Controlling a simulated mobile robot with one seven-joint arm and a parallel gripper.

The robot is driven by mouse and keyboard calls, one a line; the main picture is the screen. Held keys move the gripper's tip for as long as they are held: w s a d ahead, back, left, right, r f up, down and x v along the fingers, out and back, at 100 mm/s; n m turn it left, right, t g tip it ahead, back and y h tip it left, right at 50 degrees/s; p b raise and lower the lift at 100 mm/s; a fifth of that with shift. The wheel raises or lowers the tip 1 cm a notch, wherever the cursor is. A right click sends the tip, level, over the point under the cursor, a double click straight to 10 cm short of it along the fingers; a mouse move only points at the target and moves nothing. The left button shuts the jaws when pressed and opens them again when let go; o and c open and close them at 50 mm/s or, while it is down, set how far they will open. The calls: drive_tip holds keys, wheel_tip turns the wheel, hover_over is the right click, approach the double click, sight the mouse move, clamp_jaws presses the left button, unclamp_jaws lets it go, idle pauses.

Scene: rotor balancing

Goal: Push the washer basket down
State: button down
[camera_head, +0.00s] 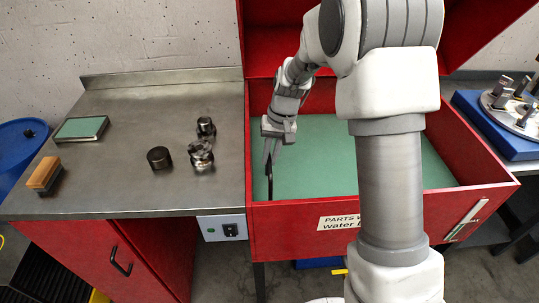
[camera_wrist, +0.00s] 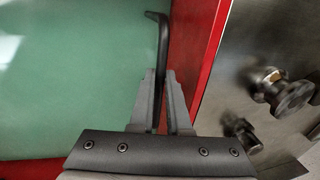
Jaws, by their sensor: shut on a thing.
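The red parts washer (camera_head: 285,218) stands in the middle of the head view with its lid raised. Flat green liquid or a green surface (camera_head: 320,150) fills its tub, and I cannot make out a basket body in it. A black bent rod (camera_head: 270,187), which looks like the basket handle, rises by the tub's left wall. My gripper (camera_head: 271,152) points down over that left side and is shut on the rod. In the wrist view the rod (camera_wrist: 163,45) passes between the fingers, its bent tip beyond them, beside the red wall (camera_wrist: 195,50).
A steel bench (camera_head: 120,190) adjoins the washer on the left. It holds a dark cylinder (camera_head: 159,157), shiny metal parts (camera_head: 201,153), a green-topped tray (camera_head: 82,129) and a wood-topped block (camera_head: 44,174). A blue stand with a metal fixture (camera_head: 515,115) is at far right.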

drive_tip(key=shift+d, duration=0.3)
drive_tip(key=c, duration=0.9)
unclamp_jaws()
drive_tip(key=shift+s+d+r, duration=0.1)
drive_tip(key=shift+r, duration=0.05)
drive_tip(key=shift+a, duration=0.2)
drive_tip(key=d+r, duration=0.1)
drive_tip(key=r, duration=0.4)
drive_tip(key=d+r+p, duration=0.1)
drive_tip(key=r, duration=0.5)
drive_tip(key=d+r+p, duration=0.1)
drive_tip(key=r, duration=0.5)
drive_tip(key=shift+d, duration=0.25)
